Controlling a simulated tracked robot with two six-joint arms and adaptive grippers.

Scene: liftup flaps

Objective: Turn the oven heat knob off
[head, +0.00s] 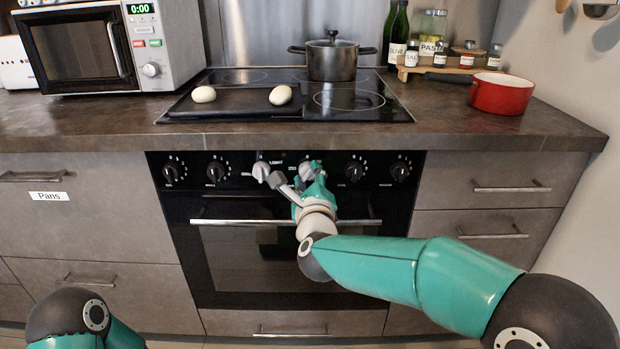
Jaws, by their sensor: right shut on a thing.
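The oven's black control panel (334,183) carries a row of several knobs. The small panel labels are mostly too small to read. My left gripper is out of view; only part of my left arm shows at the lower left.
The oven door handle (230,221) runs just below the knobs, behind my right arm. The counter (90,120) overhangs above the panel. A cooktop (350,108) holds a dark pot (332,62). A red pot (502,93) stands on the right. Drawers with handles flank the oven.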

